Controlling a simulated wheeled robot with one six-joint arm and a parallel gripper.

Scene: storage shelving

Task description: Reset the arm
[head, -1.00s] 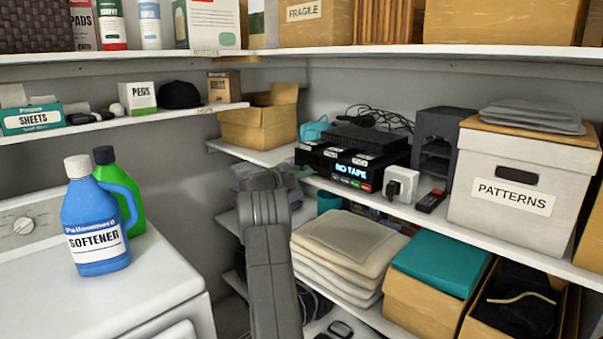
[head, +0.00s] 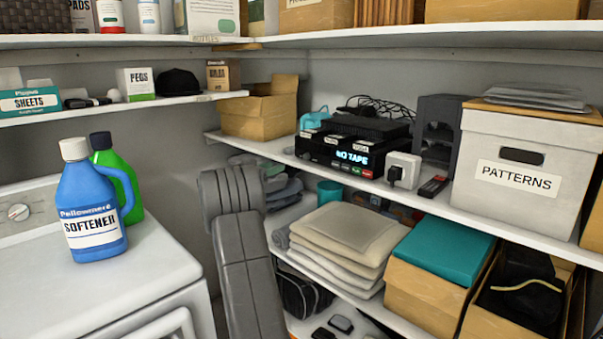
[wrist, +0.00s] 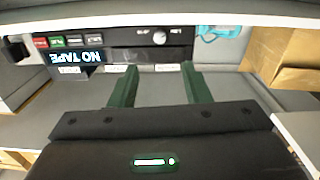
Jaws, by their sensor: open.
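My gripper (wrist: 158,88) shows in the wrist view with its two green fingers apart and nothing between them. It faces the black tape deck (wrist: 120,42), whose display reads "NO TAPE" and appears upside down there. I cannot tell how far the fingertips are from the deck. In the head view my grey arm rises at the lower middle, in front of the shelves, and the gripper itself is not visible. The tape deck (head: 335,152) sits on the middle right shelf with a dark box and cables on top.
A blue softener bottle (head: 90,205) and a green bottle (head: 118,170) stand on the white machine (head: 95,290) at left. An open cardboard box (head: 262,112), a white plug adapter (head: 403,170) and a PATTERNS box (head: 520,145) share the deck's shelf. Folded cloths (head: 345,240) lie below.

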